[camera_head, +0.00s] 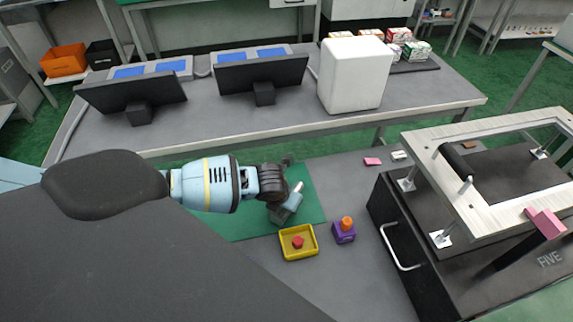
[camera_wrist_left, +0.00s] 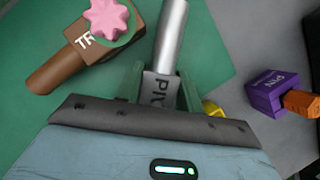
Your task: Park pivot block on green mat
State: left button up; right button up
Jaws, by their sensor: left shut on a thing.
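My left gripper (camera_wrist_left: 160,88) is shut on a grey block (camera_wrist_left: 160,88) with a silver cylindrical handle (camera_wrist_left: 172,35) and partly hidden lettering that seems to start "PIV". In the head view this block (camera_head: 284,212) is over the green mat (camera_head: 312,207); I cannot tell whether it touches the mat. A purple block (camera_head: 343,234) with an orange knob sits on the grey table right of the mat. It also shows in the left wrist view (camera_wrist_left: 268,95), with similar lettering. My right gripper is not in view.
A brown block (camera_wrist_left: 75,50) with a pink knob lies on the mat beside my gripper. A yellow tray (camera_head: 285,253) holding a red piece stands by the mat's front edge. A black cabinet (camera_head: 392,245) with a white handle stands right. Monitors (camera_head: 262,73) stand behind.

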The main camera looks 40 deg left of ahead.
pick_arm(q)
jog(key=shift+f, duration=0.2)
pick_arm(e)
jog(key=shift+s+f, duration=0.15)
pick_arm(q)
jog(key=o, duration=1.2)
jog(key=p+v, duration=0.1)
jog(key=v, duration=0.6)
jog(key=shift+s+r, duration=0.15)
jog(key=shift+r, duration=0.25)
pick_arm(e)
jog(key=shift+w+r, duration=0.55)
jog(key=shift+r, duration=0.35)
